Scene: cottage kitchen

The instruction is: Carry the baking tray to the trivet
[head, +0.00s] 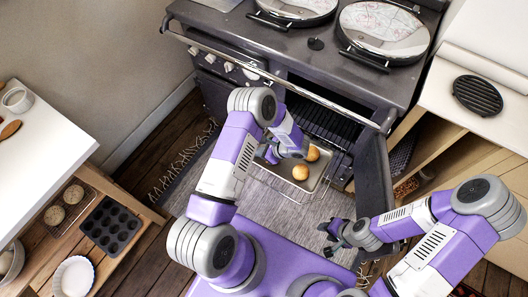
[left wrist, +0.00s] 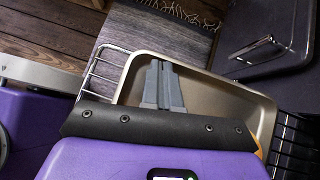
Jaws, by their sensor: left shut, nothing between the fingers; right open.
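The baking tray (head: 317,172) is shallow and metallic and sits on a wire rack drawn out of the open oven. Two golden buns (head: 300,172) show on it; my left arm hides part of the tray. My left gripper (head: 272,156) is over the tray's left part, and in the left wrist view its fingers (left wrist: 162,68) are shut together with nothing between them, over the tray (left wrist: 213,97). My right gripper (head: 331,234) is open and empty, low in front of the open oven door. The trivet (head: 477,95), black, round and slatted, lies bare on the right-hand counter.
The oven door (head: 372,172) stands open between the tray and the right counter (head: 440,82). The stove's front rail (head: 280,82) runs above the oven opening. A muffin tin (head: 111,226) and a rack of buns (head: 68,202) stand on a shelf at left.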

